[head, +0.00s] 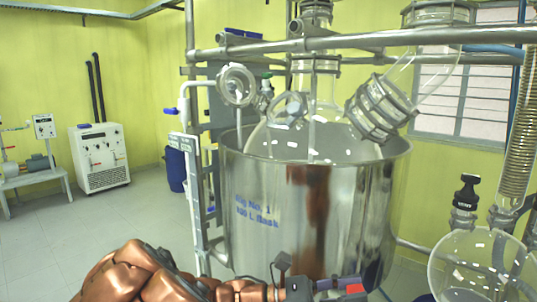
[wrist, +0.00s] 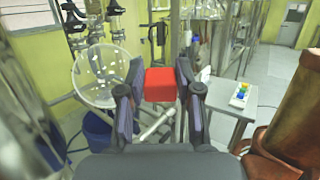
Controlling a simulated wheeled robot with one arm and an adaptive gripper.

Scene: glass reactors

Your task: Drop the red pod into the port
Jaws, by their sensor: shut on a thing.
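The red pod (wrist: 160,84) is a small red block held between the two fingers of my gripper (wrist: 160,72) in the wrist view. In the head view my gripper (head: 338,288) is at the bottom, in front of the steel vessel, and a bit of the red pod (head: 354,288) shows. A large glass flask (head: 300,140) sits in the shiny steel vessel (head: 262,215). I cannot tell which opening is the port. My gripper is apart from both.
A round glass flask (head: 478,268) with a black-topped valve stands at right; a round glass flask (wrist: 104,76) shows in the wrist view. A metal side table (wrist: 228,103) holds small coloured items. Pipes frame the vessel. The floor (head: 60,235) at left is clear.

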